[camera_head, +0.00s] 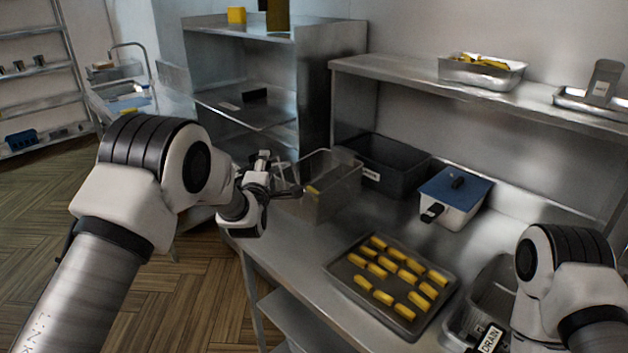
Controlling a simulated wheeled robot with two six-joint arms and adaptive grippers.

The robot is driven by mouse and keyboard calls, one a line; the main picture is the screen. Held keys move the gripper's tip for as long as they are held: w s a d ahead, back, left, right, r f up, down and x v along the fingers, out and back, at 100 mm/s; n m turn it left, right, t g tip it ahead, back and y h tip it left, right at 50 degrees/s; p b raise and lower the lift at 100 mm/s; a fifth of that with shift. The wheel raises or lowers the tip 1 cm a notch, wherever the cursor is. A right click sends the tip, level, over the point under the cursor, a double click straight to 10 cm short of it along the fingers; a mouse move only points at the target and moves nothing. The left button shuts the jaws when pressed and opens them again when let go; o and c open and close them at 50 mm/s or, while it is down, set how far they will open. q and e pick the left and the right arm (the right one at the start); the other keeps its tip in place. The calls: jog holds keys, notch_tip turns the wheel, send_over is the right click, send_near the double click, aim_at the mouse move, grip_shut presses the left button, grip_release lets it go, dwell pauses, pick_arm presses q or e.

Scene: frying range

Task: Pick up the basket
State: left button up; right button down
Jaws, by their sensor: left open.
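A grey metal basket (335,187) with an open top stands on the left end of the steel counter. A bit of yellow shows at its near left side. My left gripper (288,184) is open, at the left side of this basket and close to its rim. I cannot tell whether the fingers touch it. My right arm shows at the lower right, but its gripper is out of view.
A tray (343,270) of several yellow pieces lies on the counter (300,240). Behind are a dark bin (397,172) and a white box with a blue lid (455,190). A metal container (492,290) near a DRAIN label sits by my right arm. A shelf (420,82) overhangs the back.

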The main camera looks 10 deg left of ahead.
pick_arm(q)
jog(key=shift+w+a, duration=0.1)
jog(key=shift+w, duration=0.25)
jog(key=shift+a, duration=0.15)
grip_shut()
jog(key=shift+r, duration=0.1)
